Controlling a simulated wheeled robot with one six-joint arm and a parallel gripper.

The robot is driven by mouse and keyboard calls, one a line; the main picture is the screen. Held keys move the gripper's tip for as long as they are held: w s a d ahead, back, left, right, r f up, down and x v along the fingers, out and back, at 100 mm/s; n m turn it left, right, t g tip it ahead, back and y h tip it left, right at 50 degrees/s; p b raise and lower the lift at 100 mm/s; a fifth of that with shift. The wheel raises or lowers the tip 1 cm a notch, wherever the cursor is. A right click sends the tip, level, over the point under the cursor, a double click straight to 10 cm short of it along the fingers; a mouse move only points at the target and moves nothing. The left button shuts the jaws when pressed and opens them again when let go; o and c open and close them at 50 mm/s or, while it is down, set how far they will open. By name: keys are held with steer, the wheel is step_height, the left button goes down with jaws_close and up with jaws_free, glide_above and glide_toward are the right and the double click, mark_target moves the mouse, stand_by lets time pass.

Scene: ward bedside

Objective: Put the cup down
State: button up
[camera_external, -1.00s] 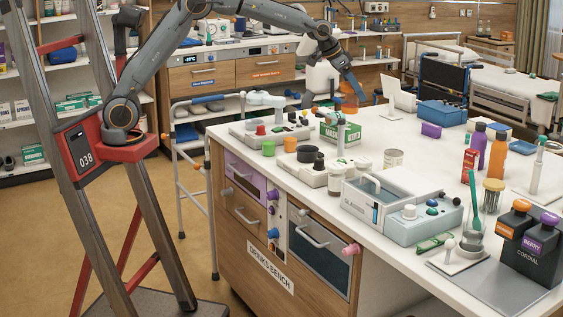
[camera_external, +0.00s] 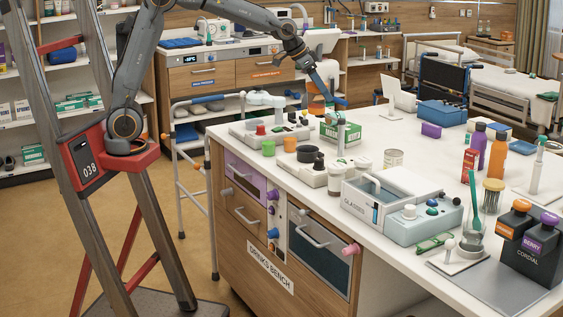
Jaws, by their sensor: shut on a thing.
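My gripper (camera_external: 327,99) is at the end of the arm, over the far left part of the white bench, above and behind the green box. It is small in view and its fingers are hard to make out. It is shut on an orange thing (camera_external: 318,87), which I take to be the cup. The arm's last link partly hides the cup. I cannot tell whether its base touches anything.
The green box (camera_external: 350,134) stands just below my gripper. Clear white benchtop (camera_external: 430,165) lies to the right.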

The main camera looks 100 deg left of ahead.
steer(key=r, duration=0.5)
steer(key=shift+a, duration=0.35)
steer(key=s+a+n+y+p, duration=0.15)
steer(key=s+a, duration=0.35)
steer(key=a, duration=0.8)
steer(key=s+a+n+g+p, duration=0.15)
steer(key=s+a, duration=0.45)
steer(key=a, duration=0.6)
steer(key=s+a+n+y+p, duration=0.15)
steer(key=s+a, duration=0.35)
steer(key=a, duration=0.8)
step_height(320, 180, down, 19)
steer(key=h+p, duration=0.1)
steer(key=p, duration=0.2)
steer(key=shift+w+d, duration=0.15)
steer(key=shift+d, duration=0.15)
steer(key=shift+f+b, duration=0.3)
steer(key=o, duration=1)
steer(key=shift+o, duration=0.4)
